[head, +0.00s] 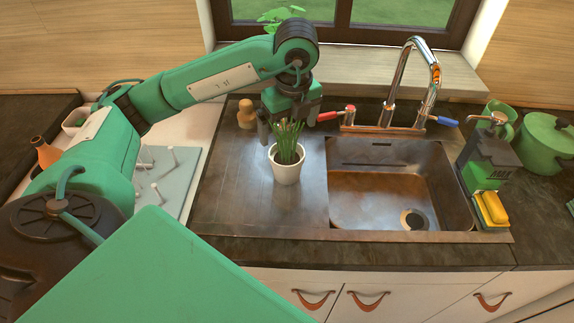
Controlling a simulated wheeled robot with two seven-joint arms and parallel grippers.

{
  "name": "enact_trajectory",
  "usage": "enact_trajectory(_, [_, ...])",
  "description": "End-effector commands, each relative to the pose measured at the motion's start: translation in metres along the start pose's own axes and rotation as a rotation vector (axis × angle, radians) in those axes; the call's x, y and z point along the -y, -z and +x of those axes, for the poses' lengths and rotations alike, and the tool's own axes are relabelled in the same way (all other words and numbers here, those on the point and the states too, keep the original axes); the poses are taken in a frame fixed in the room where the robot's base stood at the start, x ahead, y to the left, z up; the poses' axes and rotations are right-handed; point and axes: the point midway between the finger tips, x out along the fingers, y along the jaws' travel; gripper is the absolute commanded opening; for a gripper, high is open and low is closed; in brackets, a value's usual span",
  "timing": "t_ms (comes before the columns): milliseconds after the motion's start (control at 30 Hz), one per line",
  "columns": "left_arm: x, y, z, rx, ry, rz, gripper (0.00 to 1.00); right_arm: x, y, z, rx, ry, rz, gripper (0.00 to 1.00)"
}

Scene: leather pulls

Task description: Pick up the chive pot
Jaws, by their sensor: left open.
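The chive pot is a small white pot (286,171) with upright green chives (288,140). It stands upright on the drainboard, just left of the sink basin. My left gripper (290,118) is above and slightly behind it, pointing down, with its fingers apart on either side of the chive tops. I cannot tell whether a finger touches the leaves. The white pot itself is below the fingers and not gripped. My right gripper is not in view.
The sink basin (385,200) lies right of the pot, with a chrome tap (428,75) behind it. A red tap handle (349,109) is close to my left gripper. A wooden figure-like object (246,114) stands behind left. A drying rack (165,180) is further left. The drainboard's front is clear.

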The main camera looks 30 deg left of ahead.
Motion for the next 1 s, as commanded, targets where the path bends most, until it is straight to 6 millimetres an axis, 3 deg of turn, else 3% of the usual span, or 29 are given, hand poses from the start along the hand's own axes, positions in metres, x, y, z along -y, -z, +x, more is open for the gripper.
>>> enact_trajectory(400, [0.000, 0.001, 0.055, -0.002, -0.003, 0.000, 1.00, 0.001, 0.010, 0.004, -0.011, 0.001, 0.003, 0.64])
enact_trajectory(733, [0.000, 0.000, 0.074, -0.001, -0.002, 0.000, 1.00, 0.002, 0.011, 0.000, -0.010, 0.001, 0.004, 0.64])
enact_trajectory(1000, [0.001, 0.000, 0.113, -0.001, -0.004, -0.001, 1.00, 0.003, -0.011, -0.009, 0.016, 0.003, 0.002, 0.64])
